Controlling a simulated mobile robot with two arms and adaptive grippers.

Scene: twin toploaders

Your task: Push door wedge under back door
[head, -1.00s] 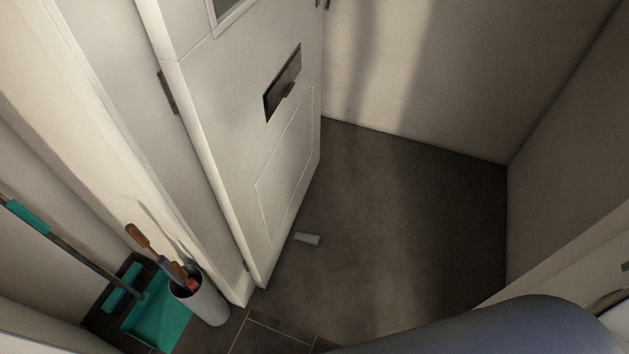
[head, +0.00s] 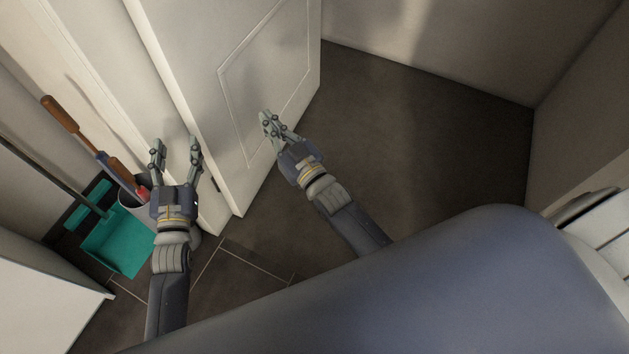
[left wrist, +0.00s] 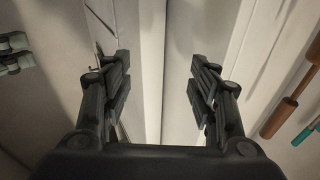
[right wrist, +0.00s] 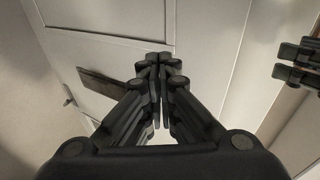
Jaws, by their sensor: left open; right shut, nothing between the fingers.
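The back door (head: 200,50) is a white panelled door, standing ajar in the head view. The door wedge is not visible now; in the earlier head frame a small pale piece lies on the floor by the door's lower edge, a spot my right arm probably covers. My right gripper (head: 267,116) is shut and empty in front of the door's lower panel; whether it touches the door I cannot tell. My left gripper (head: 176,146) is open and empty near the door's hinge-side edge and the frame. The door edge shows beyond its fingers in the left wrist view (left wrist: 150,60).
A teal dustpan (head: 118,243) and a holder (head: 130,188) with wooden-handled tools stand left of my left gripper. A white unit (head: 45,295) is at the lower left. Dark floor (head: 430,120) is clear to the right, bounded by walls.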

